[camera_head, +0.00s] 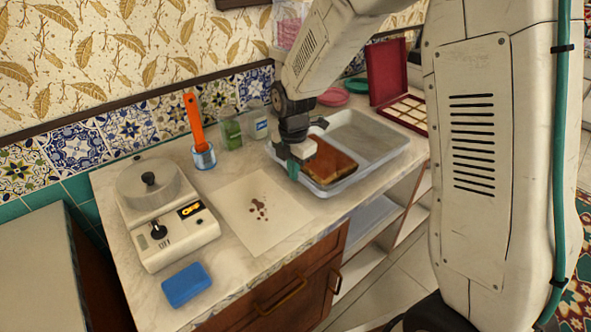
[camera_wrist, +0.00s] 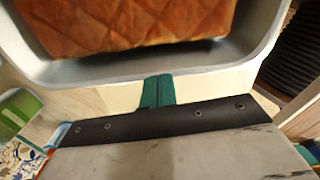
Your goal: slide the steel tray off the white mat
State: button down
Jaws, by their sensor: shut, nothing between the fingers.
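The steel tray (camera_head: 384,166) stands on the counter to the right of the white mat (camera_head: 240,200). A brown baked slab (camera_head: 330,162) lies in its left part; the slab also shows in the wrist view (camera_wrist: 130,22). The mat lies flat with dark brown spots near its middle. Whether the tray's left edge touches the mat is unclear. My gripper (camera_head: 293,170) is shut and empty, pointing down at the tray's left rim. In the wrist view its teal fingers (camera_wrist: 158,90) are together against or very close to the outside of the tray's rim (camera_wrist: 95,80).
A hotplate (camera_head: 165,228) and blue sponge (camera_head: 186,284) are at the left. A cup with an orange-handled tool (camera_head: 203,156), a green jar (camera_head: 231,128) and another jar (camera_head: 258,122) stand behind. A red box (camera_head: 387,70) is behind the tray. The counter's front edge is close.

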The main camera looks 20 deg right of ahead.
jog(key=a, duration=0.1)
jog(key=s+a, duration=0.1)
jog(key=a, duration=0.2)
jog(key=shift+s+r, duration=0.1)
jog(key=shift+s, duration=0.3)
notch_tip(320, 180, up, 10)
jog(key=s+d+r+m, duration=0.3)
jog(key=s+m, duration=0.4)
jog(key=s, duration=0.2)
jog(key=s+d+r+m+t, duration=0.1)
jog(key=s+d+r+m, duration=0.2)
jog(key=s+m, duration=0.5)
jog(key=s+d+r+m, duration=0.3)
jog(key=s+m, duration=0.5)
jog(key=s, duration=0.3)
jog(key=shift+s+d, duration=0.35)
jog(key=shift+d, duration=0.35)
